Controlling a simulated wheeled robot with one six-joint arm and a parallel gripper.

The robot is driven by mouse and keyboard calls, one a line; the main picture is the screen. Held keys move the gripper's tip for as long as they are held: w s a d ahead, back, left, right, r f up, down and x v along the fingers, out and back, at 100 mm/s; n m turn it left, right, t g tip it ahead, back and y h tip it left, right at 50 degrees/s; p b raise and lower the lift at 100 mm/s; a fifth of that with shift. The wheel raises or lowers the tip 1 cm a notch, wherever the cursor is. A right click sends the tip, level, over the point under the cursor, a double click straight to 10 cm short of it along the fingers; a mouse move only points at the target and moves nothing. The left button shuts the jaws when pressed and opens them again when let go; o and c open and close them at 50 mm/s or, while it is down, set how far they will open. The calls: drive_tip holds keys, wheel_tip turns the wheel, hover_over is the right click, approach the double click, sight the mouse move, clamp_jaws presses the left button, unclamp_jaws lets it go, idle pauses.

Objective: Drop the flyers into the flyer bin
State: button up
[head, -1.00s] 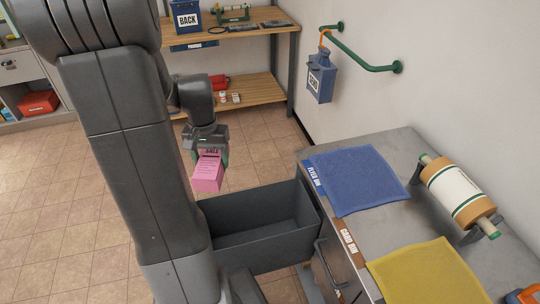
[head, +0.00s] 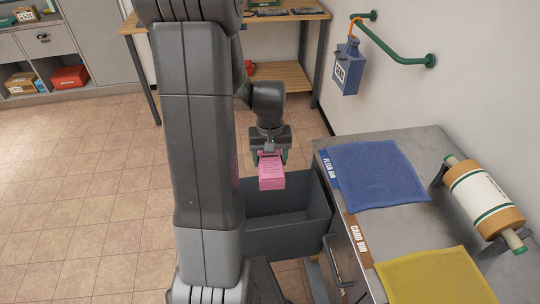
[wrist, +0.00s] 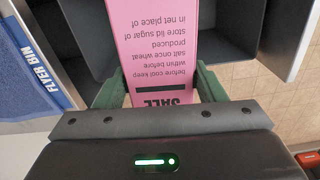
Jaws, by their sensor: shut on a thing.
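My gripper (head: 270,155) is shut on a stack of pink flyers (head: 272,178) with black print. In the wrist view the flyers (wrist: 165,50) sit between the green fingers and point away from the wrist. A dark grey open drawer (head: 285,238) juts out from the metal cabinet, beside the label FLYER BIN (head: 329,170). In the head view the flyers overlap the drawer's far rim. In the wrist view the drawer (wrist: 230,15) lies beyond and below them. The inside that shows looks empty.
A blue mat (head: 375,175) and a yellow mat (head: 435,278) lie on the cabinet top. The label CARD BIN (head: 358,240) is nearer me. A roller (head: 482,198) stands at the right. A blue box (head: 347,68) hangs from a green rail (head: 405,50).

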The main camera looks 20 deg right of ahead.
sight(270, 157)
drive_tip(key=shift+f, duration=0.7)
drive_tip(key=o, duration=1.3)
drive_tip(key=shift+o, duration=0.2)
wheel_tip(270, 157, up, 14)
